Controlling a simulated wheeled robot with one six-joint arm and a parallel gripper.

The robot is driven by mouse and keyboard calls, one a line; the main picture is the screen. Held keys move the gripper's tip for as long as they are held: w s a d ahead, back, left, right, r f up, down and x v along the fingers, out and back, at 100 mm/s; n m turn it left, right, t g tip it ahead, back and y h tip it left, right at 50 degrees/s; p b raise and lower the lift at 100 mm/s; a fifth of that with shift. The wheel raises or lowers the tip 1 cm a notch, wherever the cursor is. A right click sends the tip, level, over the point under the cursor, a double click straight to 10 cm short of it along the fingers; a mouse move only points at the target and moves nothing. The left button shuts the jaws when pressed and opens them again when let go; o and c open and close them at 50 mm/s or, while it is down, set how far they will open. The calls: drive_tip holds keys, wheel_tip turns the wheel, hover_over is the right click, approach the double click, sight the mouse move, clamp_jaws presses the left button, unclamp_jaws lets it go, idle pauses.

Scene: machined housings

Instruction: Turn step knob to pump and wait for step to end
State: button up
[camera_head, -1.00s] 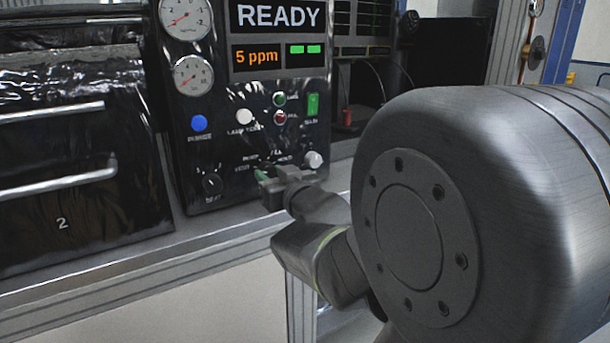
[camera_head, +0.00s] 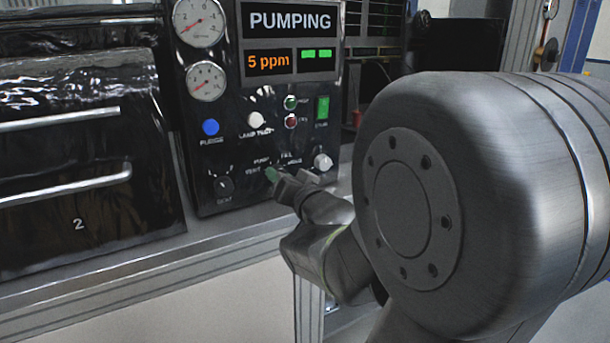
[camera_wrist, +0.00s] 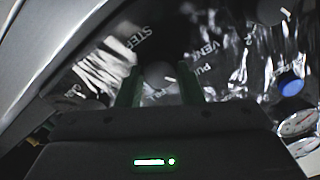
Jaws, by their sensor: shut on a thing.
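The step knob (camera_wrist: 160,74) shows in the wrist view as a dark grey round shape between my two green fingertips. Labels around it include "STEP", "VENT" and a partly visible "PU...". My gripper (camera_wrist: 160,90) is shut on the knob. In the head view my gripper (camera_head: 273,175) is at the lower part of the black control panel (camera_head: 232,165) and hides the knob. The panel's display (camera_head: 290,22) reads "PUMPING".
Around the gripper are a blue purge button (camera_head: 211,127), a white lamp test button (camera_head: 256,119), a black knob (camera_head: 224,186), a pale knob (camera_head: 322,162) and a green switch (camera_head: 323,107). Two gauges (camera_head: 206,81) are upper left. A black door with handles (camera_head: 70,185) stands left.

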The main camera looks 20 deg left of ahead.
drive_tip(key=shift+m+p, duration=0.3)
drive_tip(key=shift+m, duration=1)
drive_tip(key=o, duration=1)
drive_tip(key=shift+c, duration=0.2)
drive_tip(key=p+v, duration=0.1)
drive_tip(key=v, duration=1.2)
drive_tip(key=shift+s+d+p, duration=0.25)
drive_tip(key=shift+s+p, duration=0.05)
drive_tip(key=shift+p, duration=0.1)
